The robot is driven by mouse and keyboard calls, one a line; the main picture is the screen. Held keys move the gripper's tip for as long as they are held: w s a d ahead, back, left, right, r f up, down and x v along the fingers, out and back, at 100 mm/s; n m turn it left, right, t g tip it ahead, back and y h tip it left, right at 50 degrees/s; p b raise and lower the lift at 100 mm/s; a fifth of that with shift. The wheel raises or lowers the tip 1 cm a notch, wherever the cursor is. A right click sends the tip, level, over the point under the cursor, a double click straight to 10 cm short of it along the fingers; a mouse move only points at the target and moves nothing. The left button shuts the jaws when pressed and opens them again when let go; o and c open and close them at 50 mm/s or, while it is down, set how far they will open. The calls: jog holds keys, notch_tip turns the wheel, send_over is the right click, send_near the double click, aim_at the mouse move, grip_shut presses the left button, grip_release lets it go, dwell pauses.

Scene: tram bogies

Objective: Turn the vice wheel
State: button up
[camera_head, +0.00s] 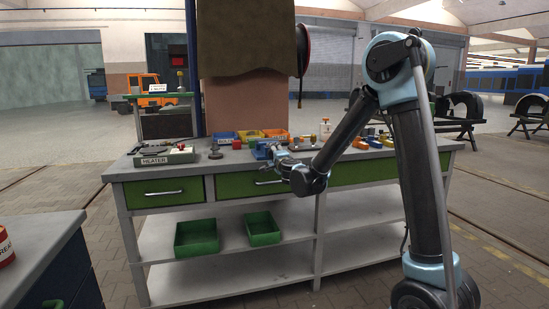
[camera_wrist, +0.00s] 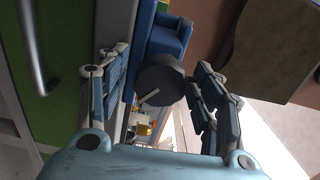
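The blue vice (camera_head: 261,150) stands on the workbench in the head view. In the wrist view the vice body (camera_wrist: 168,38) is at the top, and its dark, many-sided wheel (camera_wrist: 160,76) faces the camera with a pale bar on it. My gripper (camera_head: 281,158) is at the bench's front edge, beside the vice. In the wrist view my gripper (camera_wrist: 160,88) is open, with one finger on each side of the wheel. The right finger is close to the wheel's edge; I cannot tell if it touches. The left finger shows a gap.
The workbench (camera_head: 226,161) has green drawers with metal handles below its top. A heater box (camera_head: 165,156) stands at the left and colored bins (camera_head: 249,135) stand behind the vice. Small parts lie to the right. A brown column (camera_head: 245,105) rises behind the bench.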

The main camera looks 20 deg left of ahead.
dwell(0.3)
jog(key=v, duration=1.1)
jog(key=shift+s+d, duration=0.2)
jog(key=shift+s, duration=0.15)
jog(key=shift+f, duration=0.1)
